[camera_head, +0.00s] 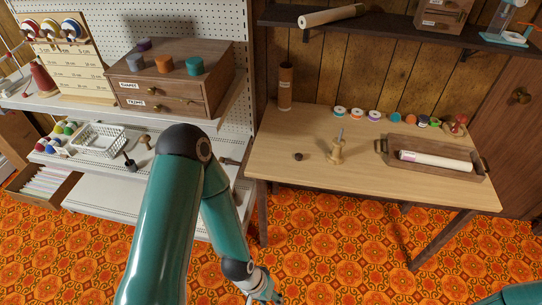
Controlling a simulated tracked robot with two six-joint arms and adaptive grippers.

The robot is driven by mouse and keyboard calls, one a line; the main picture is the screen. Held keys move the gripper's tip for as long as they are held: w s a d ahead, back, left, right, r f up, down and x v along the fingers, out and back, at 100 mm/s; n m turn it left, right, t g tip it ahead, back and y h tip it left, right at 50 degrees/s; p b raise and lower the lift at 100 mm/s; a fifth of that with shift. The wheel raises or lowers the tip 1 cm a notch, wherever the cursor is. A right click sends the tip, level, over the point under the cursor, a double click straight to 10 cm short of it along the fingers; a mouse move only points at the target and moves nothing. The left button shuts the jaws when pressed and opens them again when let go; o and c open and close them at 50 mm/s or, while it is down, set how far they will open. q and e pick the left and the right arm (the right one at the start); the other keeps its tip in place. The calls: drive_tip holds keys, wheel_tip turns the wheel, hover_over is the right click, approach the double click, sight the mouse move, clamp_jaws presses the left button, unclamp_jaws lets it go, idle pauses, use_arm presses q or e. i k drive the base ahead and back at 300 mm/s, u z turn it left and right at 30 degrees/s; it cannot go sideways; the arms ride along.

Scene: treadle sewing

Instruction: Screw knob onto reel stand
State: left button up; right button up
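The reel stand (336,153) looks like a wooden base with a thin metal rod standing upright from it, near the middle of the wooden table. A small dark round piece (298,156), apparently the knob, lies on the table to the left of the stand, apart from it. My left arm hangs in front of the shelf unit, and its gripper (266,291) is low over the floor at the bottom edge, partly cut off, far from both. I cannot tell whether it is open. Only a piece of my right arm shows in the bottom right corner; its gripper is out of view.
The table (275,171) also bears a brown cylinder (286,86), a row of spools (373,116) along the back, and a wooden tray (400,170) with a white roll (436,160). Its front left is clear. A shelf (385,24) overhangs the back. Shelving with drawers (170,95) stands left.

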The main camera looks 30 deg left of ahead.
sight(334, 157)
drive_tip(key=i, duration=1)
drive_tip(key=u, duration=0.05)
